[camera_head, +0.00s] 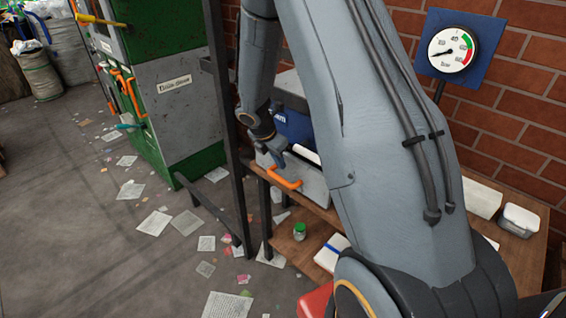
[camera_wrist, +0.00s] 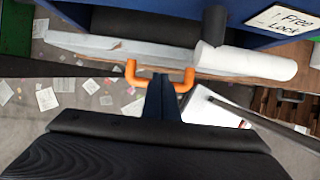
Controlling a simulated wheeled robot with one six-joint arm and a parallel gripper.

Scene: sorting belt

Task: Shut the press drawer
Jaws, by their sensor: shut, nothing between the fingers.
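The press (camera_head: 293,126) is a blue box with a grey top on a wooden bench, partly hidden by my arm. Its grey drawer (camera_head: 308,187) stands out from the body, with an orange handle (camera_head: 286,183) on its front. In the wrist view the open drawer (camera_wrist: 88,43) shows a white roll (camera_wrist: 245,62) at the right. My gripper (camera_head: 281,160) is shut and empty, pointing down close to the drawer front. In the wrist view its dark fingers (camera_wrist: 162,96) overlap the middle of the orange handle (camera_wrist: 186,83); I cannot tell whether they touch it.
A dark metal post (camera_head: 222,110) stands left of the bench. A lower shelf (camera_head: 290,240) holds a small green-lidded jar (camera_head: 299,231). A green and grey machine (camera_head: 165,90) is at the left. Papers litter the open floor. A gauge (camera_head: 451,50) hangs on the brick wall.

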